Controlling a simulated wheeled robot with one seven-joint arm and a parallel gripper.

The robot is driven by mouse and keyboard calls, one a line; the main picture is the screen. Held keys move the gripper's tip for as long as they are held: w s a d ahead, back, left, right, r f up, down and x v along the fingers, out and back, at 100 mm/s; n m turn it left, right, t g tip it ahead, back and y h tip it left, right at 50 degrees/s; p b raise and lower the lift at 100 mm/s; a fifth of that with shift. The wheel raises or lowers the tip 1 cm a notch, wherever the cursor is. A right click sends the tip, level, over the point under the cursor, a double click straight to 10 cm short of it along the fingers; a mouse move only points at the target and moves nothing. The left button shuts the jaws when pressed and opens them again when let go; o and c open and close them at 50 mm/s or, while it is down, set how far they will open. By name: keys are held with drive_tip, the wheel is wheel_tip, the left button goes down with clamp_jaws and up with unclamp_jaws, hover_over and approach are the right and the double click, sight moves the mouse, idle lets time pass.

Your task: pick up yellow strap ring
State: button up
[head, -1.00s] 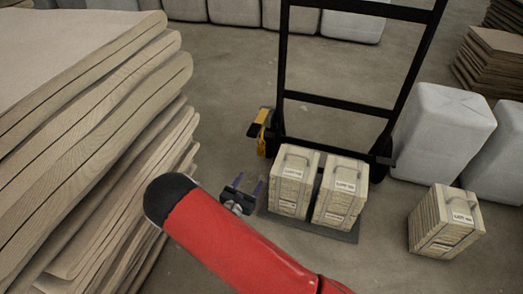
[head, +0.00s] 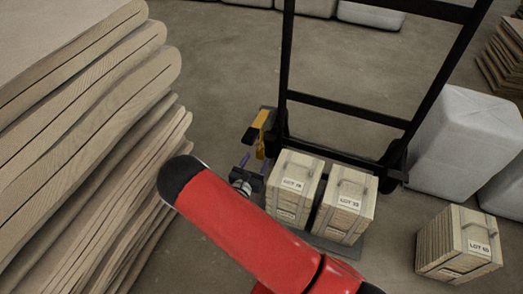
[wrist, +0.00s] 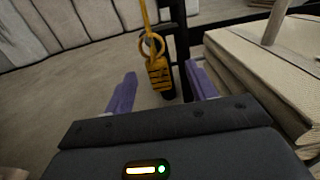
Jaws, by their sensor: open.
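The yellow strap ring (wrist: 151,46) hangs on a yellow strap in the wrist view, above a yellow buckle-like piece (wrist: 159,76) with dark slots. In the head view the yellow strap hardware (head: 262,124) hangs at the lower left of a black hand truck; the ring itself is too small to tell there. My gripper (head: 253,161) is open and empty, its purple fingers pointing toward the strap hardware from just below it. In the wrist view my gripper (wrist: 161,72) has its fingers left and right of the buckle piece, with the ring ahead and slightly higher.
The black hand truck (head: 345,108) carries two wooden crates (head: 293,185) (head: 346,203), close right of my gripper. A tall stack of folded tan cloth (head: 80,140) stands left. Another crate (head: 460,245) and a grey bale (head: 465,145) are at right. Some floor is clear.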

sight(259, 150)
drive_tip(key=x, duration=0.4)
drive_tip(key=b+x, duration=0.1)
drive_tip(key=x, duration=0.1)
drive_tip(key=shift+w+a+f, duration=0.25)
drive_tip(key=shift+a+f, duration=0.05)
drive_tip(key=shift+c, duration=0.3)
drive_tip(key=c, duration=1)
drive_tip(key=shift+r, duration=0.15)
drive_tip(key=shift+r, duration=0.3)
drive_tip(key=v, duration=0.6)
drive_tip(key=p+v, duration=0.1)
drive_tip(key=v, duration=1.1)
drive_tip(key=shift+r+p, duration=0.35)
drive_tip(key=shift+p, duration=0.05)
